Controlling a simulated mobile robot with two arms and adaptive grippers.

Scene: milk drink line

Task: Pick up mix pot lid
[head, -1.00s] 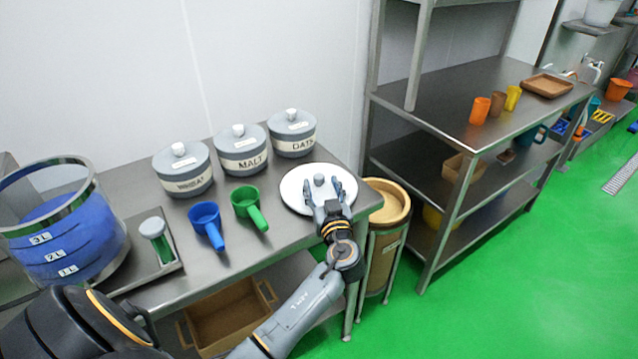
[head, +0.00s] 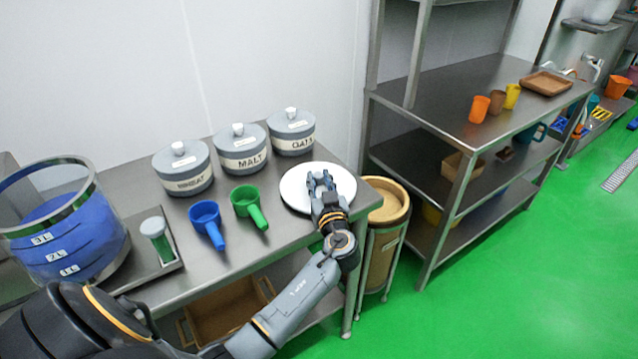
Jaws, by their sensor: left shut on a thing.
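The mix pot lid (head: 296,199) is a white round disc lying at the right end of the steel table. Its small grey knob is mostly hidden between the fingers. My left gripper (head: 320,177) is over the middle of the lid, shut on its knob. The lid appears to rest flat on the table; I cannot tell any gap under it. My right gripper is not in view.
Jars marked wheat (head: 184,170), malt (head: 241,150) and oats (head: 291,132) stand behind. A blue scoop (head: 206,222) and a green scoop (head: 248,205) lie left of the lid. A clear pot with blue liquid (head: 65,235) stands far left. A bin (head: 384,235) stands right.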

